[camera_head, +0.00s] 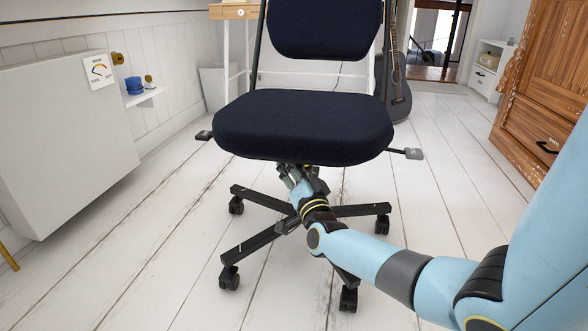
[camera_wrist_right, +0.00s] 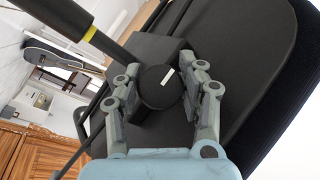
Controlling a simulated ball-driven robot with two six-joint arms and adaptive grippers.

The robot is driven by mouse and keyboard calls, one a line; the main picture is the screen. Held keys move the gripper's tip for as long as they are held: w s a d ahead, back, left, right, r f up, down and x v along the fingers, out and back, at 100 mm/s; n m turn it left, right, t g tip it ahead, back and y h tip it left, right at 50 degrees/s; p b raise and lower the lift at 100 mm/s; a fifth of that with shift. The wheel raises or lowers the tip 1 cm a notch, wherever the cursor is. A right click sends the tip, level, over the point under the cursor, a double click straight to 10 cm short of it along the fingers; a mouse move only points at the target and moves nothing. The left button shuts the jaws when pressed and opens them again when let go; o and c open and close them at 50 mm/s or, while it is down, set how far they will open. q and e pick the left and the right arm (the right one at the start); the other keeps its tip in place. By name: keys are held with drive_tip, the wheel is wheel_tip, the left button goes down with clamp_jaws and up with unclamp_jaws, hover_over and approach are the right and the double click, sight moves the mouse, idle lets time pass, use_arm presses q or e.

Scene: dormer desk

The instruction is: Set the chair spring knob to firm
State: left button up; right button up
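The dark blue office chair (camera_head: 303,125) stands upright in the middle of the head view. Its round black spring knob (camera_wrist_right: 161,88), with a short white mark tilted slightly right of upright, shows under the seat in the right wrist view. My right gripper (camera_head: 296,174) reaches under the seat's front edge. The knob is hidden in the head view. My left gripper is out of view.
A lever paddle (camera_head: 414,154) sticks out on the seat's right and another (camera_head: 204,136) on its left. The black five-star base (camera_head: 270,234) spreads below. A white box-like panel (camera_head: 60,135) with a dial card (camera_head: 99,70) is at left. A wooden cabinet (camera_head: 545,90) is at right.

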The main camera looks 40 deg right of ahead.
drive_tip(key=o, duration=0.5)
drive_tip(key=shift+c, duration=0.2)
drive_tip(key=v, duration=1.2)
